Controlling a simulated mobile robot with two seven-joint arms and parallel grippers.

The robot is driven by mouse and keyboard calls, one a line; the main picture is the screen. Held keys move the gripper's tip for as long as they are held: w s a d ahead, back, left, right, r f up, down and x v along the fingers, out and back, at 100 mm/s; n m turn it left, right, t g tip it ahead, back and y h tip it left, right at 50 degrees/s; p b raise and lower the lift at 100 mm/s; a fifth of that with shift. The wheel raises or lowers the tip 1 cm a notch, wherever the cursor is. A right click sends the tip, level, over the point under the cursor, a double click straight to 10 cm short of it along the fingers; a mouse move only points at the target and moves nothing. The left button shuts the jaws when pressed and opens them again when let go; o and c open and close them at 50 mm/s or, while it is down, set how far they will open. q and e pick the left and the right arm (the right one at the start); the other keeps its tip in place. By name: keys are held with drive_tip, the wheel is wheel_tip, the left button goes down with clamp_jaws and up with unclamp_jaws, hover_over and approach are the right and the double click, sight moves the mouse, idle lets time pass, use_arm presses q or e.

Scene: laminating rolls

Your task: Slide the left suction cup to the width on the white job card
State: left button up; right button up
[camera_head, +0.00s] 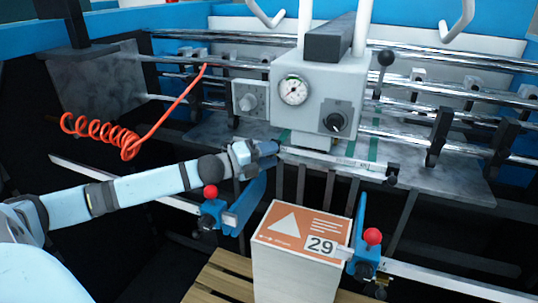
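My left arm comes in from the left, and its gripper (266,150) is at the left end of a pale scaled bar (335,160) below the gauge box. The fingers are small and seen from the side, so I cannot tell whether they are open or hold anything. No suction cup can be made out clearly; one at that end would be hidden by the gripper. A white card (320,245) with the number 29 lies on the orange top of a tall stack (285,230). My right gripper is not in view.
Blue side guides with red knobs stand left (212,208) and right (368,250) of the stack on a metal rail (460,284). A grey box with a gauge (294,90) hangs above the bar. A coiled red hose (100,130) hangs at left. Steel rollers (450,88) run behind.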

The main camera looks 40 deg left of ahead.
use_arm(q)
drive_tip(key=shift+o, duration=0.9)
drive_tip(key=shift+s, duration=0.1)
drive_tip(key=b+v, duration=0.1)
drive_tip(key=v, duration=1.2)
drive_tip(key=shift+s+a, duration=0.2)
drive_tip(key=shift+s, duration=0.05)
drive_tip(key=shift+f, duration=0.1)
